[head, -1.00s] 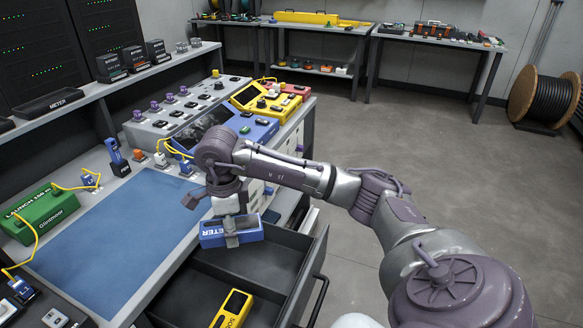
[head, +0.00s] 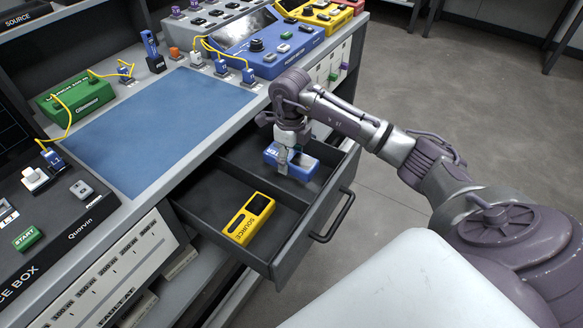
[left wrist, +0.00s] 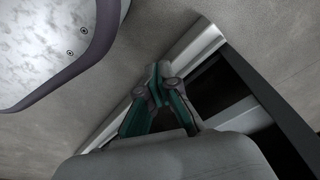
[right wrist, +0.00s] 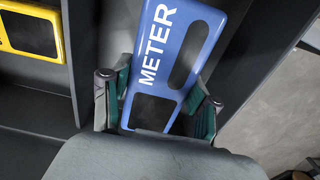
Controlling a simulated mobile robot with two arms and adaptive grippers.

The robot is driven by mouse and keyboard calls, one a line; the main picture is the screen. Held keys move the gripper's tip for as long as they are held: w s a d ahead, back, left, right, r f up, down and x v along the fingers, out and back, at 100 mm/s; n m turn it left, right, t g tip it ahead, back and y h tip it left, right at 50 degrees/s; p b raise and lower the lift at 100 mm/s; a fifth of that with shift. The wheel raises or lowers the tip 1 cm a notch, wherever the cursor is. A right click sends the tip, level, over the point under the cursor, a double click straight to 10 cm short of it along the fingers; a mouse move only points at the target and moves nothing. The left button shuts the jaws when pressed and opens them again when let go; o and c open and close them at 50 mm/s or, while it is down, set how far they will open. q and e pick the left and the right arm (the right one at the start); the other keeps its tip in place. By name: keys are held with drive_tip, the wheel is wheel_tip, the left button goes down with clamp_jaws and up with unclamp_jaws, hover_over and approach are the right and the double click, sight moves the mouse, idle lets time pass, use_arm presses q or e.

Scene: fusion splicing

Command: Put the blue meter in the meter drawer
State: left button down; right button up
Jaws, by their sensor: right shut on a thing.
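The blue meter (head: 291,161) is at the far compartment of the open drawer (head: 341,188), with "METER" printed on its face. My right gripper (head: 289,153) is shut on it from above. In the right wrist view the meter (right wrist: 168,65) lies between the two fingers of the right gripper (right wrist: 158,105). The meter looks low, within the compartment walls, but I cannot tell whether it touches the floor. My left gripper (left wrist: 158,75) shows only in the left wrist view, fingertips together and empty.
A yellow source box (head: 248,219) lies in the drawer's near compartment, past a divider (head: 262,188). The blue mat (head: 150,130) on the bench is bare. A blue device (head: 262,45) and a green launch box (head: 75,100) stand on the bench.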

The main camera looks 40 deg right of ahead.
sight(291, 168)
wheel_tip(291, 168, down, 3)
drive_tip(key=shift+f, duration=0.4)
use_arm(q)
drive_tip(key=shift+w+r, duration=0.55)
drive_tip(key=shift+r, duration=0.1)
drive_tip(key=shift+s, duration=0.1)
use_arm(e)
drive_tip(key=o, duration=1)
drive_tip(key=shift+f+b, duration=0.1)
drive_tip(key=shift+b, duration=0.2)
drive_tip(key=shift+c, duration=0.2)
drive_tip(key=o, duration=0.4)
use_arm(q)
drive_tip(key=shift+w+r, duration=0.2)
drive_tip(key=shift+r, duration=0.05)
use_arm(e)
drive_tip(key=shift+o, duration=0.2)
use_arm(q)
drive_tip(key=shift+s+d, duration=0.1)
